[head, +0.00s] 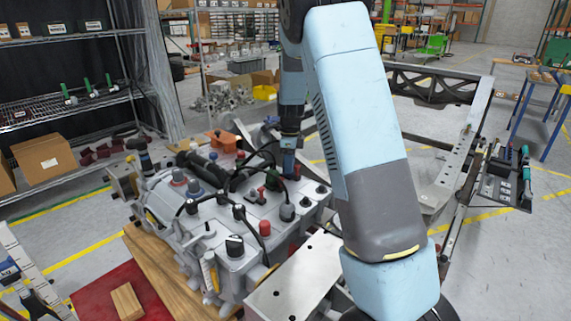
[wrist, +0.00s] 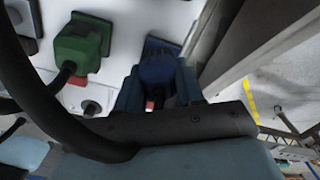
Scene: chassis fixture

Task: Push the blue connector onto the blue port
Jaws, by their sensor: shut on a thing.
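My gripper (wrist: 158,92) is shut on the blue connector (wrist: 157,68), which shows between the two fingers in the wrist view. In the head view my gripper (head: 289,146) points down over the right rear part of the grey chassis unit (head: 235,255), with a small blue part at its tip. The connector is close to the light top surface.
A thick black cable (wrist: 40,85) curves close on the left. A grey metal frame rail (wrist: 232,40) rises close on the right. Several dark-capped fittings stand on the unit.

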